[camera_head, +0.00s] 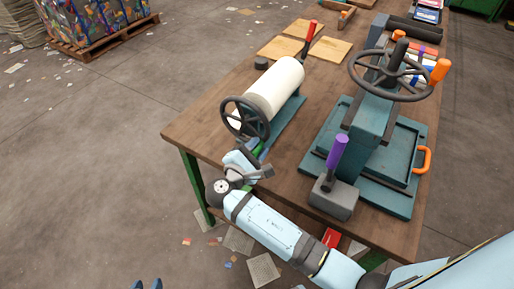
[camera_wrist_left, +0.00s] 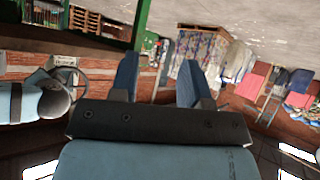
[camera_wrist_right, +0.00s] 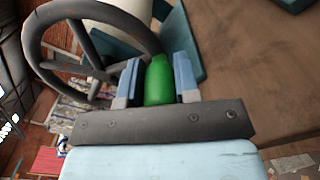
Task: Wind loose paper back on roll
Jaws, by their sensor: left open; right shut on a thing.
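The white paper roll (camera_head: 275,86) lies on a teal stand near the left edge of the wooden table (camera_head: 215,100). A dark spoked hand wheel (camera_head: 246,118) is at its near end. My right gripper (camera_head: 254,158) is at the wheel's lower rim. In the right wrist view it (camera_wrist_right: 158,85) is shut on the wheel's green handle (camera_wrist_right: 158,78). The wheel (camera_wrist_right: 85,45) and part of the roll (camera_wrist_right: 108,38) also show there. My left gripper (camera_head: 146,285) is off the table at the bottom edge; its fingers stand apart and empty in the left wrist view (camera_wrist_left: 158,80). I cannot make out a loose paper end.
A teal press (camera_head: 375,110) with a large wheel stands on the right of the table. A grey block with a purple handle (camera_head: 338,152) is near the front edge. Wooden boards (camera_head: 281,47) lie at the back.

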